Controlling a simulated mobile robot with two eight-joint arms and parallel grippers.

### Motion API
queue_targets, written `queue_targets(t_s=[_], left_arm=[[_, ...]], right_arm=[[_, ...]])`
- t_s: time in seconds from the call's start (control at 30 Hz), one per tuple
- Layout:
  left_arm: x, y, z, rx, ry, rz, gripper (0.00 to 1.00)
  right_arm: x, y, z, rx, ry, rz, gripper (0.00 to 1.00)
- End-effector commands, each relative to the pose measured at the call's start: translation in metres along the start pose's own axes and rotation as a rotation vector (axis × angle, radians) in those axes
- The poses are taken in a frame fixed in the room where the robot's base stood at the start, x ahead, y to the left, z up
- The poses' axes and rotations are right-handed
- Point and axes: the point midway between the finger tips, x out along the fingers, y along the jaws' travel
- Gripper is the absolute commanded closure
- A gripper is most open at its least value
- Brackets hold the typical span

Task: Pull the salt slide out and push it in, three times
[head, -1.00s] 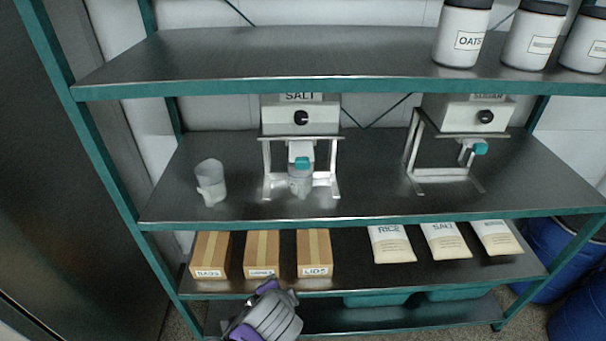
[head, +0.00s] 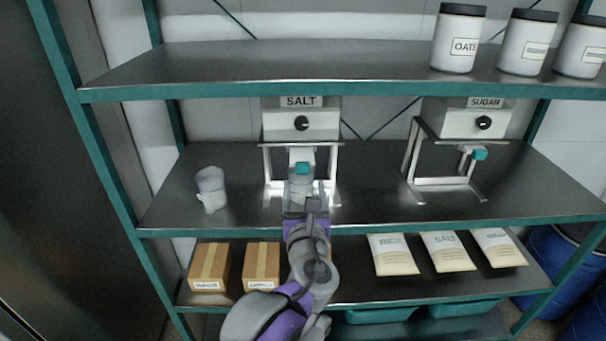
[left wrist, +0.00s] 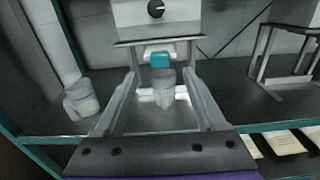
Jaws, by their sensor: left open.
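The salt dispenser (head: 301,121), a pale box with a black knob and a SALT label, stands on a metal frame on the middle shelf. Its slide (head: 302,168) has a teal end facing me, and the teal end also shows in the left wrist view (left wrist: 160,60). A clear cup (left wrist: 164,88) stands under the slide. My left gripper (left wrist: 162,78) is open, its two fingers apart on either side of the cup and slide in the picture. In the head view, my left arm hides the cup's lower part. My right gripper is not in view.
A sugar dispenser (head: 472,118) stands to the right, and a second cup (head: 211,188) to the left. The upper shelf (head: 250,65) runs above. Boxes (head: 208,266) and labelled bags (head: 448,251) lie on the lower shelf. The shelf between the dispensers is clear.

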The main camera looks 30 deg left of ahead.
Motion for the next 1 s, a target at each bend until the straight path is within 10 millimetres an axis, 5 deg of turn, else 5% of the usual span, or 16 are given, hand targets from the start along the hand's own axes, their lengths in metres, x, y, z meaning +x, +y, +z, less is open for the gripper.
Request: queue_targets(t_s=[0.33,0.77,1.0], left_arm=[[0.059,0.001,0.000,-0.002,0.001,0.002,0.28],[0.070,0.001,-0.001,-0.003,0.001,0.000,0.28],[0.069,0.001,-0.001,-0.003,0.001,0.000,0.69]], right_arm=[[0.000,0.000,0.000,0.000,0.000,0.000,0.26],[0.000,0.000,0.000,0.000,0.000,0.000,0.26],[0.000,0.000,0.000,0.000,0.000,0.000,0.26]])
